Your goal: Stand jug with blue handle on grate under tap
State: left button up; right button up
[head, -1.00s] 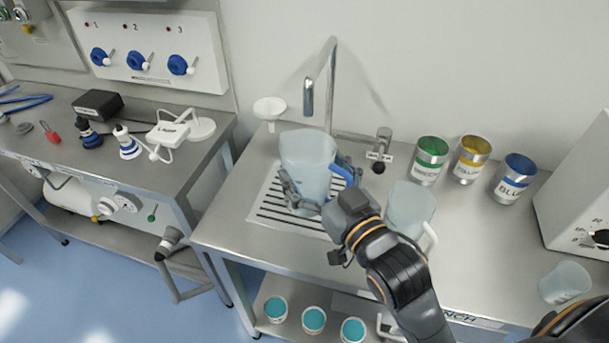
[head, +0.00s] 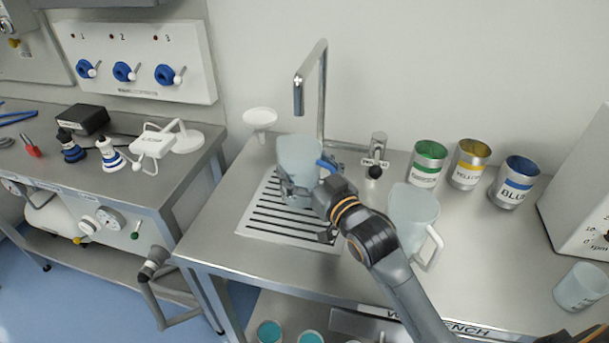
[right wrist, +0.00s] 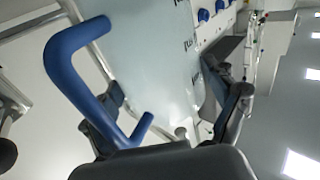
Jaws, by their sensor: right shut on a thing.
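The pale translucent jug with the blue handle (head: 298,152) is upright over the back part of the slotted grate (head: 246,228), below the tap's spout (head: 299,98). I cannot tell whether its base touches the grate. My right gripper (head: 302,194) is shut on the jug's body, low down, from the front right. In the right wrist view the jug's wall (right wrist: 150,60) lies between the fingers (right wrist: 172,108), and the blue handle (right wrist: 62,75) shows at the left. In the head view the arm and jug hide most of the handle. My left gripper is out of view.
A second jug with a white handle (head: 412,217) stands right of my arm. A small valve (head: 375,156) and green, yellow and blue cans (head: 428,163) stand behind. A white funnel (head: 260,120) is left of the tap. The bench front left is clear.

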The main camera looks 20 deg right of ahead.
notch_tip(320, 180, down, 2)
jog(key=shift+s+f, duration=0.1)
jog(key=shift+f, duration=0.25)
jog(key=o, duration=1)
jog(key=shift+f, duration=0.1)
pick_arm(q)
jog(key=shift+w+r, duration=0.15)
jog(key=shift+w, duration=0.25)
pick_arm(e)
jog(key=shift+s+r, duration=0.1)
jog(key=shift+r, duration=0.1)
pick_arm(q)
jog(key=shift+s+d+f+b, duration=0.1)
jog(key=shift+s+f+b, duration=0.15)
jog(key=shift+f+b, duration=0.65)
pick_arm(e)
jog(key=shift+s+d, duration=0.4)
jog(key=shift+s, duration=1.55)
jog(key=shift+s+d, duration=0.35)
jog(key=shift+s, duration=1.55)
jog(key=shift+s+d, duration=0.4)
jog(key=shift+s, duration=1.55)
